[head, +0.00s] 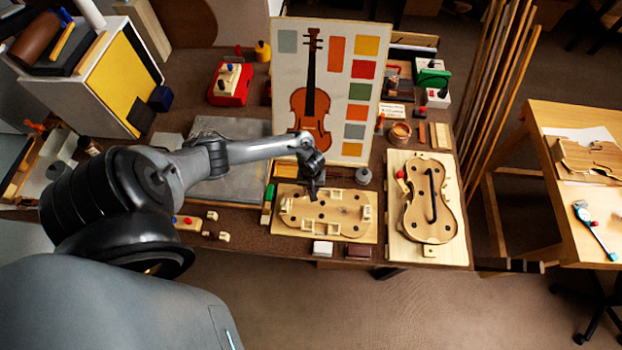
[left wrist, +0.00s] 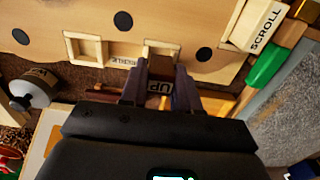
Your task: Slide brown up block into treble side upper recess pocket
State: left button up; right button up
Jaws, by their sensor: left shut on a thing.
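My left gripper (head: 313,192) is over the far edge of the violin mould board (head: 368,226) in the head view. In the left wrist view the left gripper (left wrist: 160,80) is shut on a brown block (left wrist: 159,90) marked UP. The block's far end is at the mouth of a cream-walled pocket (left wrist: 161,46) at the board's edge. I cannot tell whether it is inside or just above it. A second cream-framed pocket (left wrist: 87,49) lies to the left, beside a small label (left wrist: 123,61). The right gripper is not in view.
A block marked SCROLL (left wrist: 256,26) and a green piece (left wrist: 266,65) lie right of the pocket. A violin painting panel (head: 345,60) stands behind the board. A violin body on a board (head: 396,245) lies to the right. White (head: 322,248) and brown (head: 358,252) blocks lie in front.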

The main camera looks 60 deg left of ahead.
pick_arm(q)
jog(key=shift+r+p, duration=0.1)
jog(key=shift+p, duration=0.5)
dwell(0.9)
dwell(0.4)
jog(key=shift+p, duration=0.5)
jog(key=shift+f+b, duration=0.35)
jog(key=shift+f, duration=0.15)
dwell(0.5)
jog(key=shift+f+b, duration=0.55)
jog(key=shift+f, duration=0.2)
jog(key=o, duration=1.1)
jog(key=shift+s+a, duration=0.1)
jog(key=shift+s, duration=0.1)
jog(key=shift+w, duration=0.1)
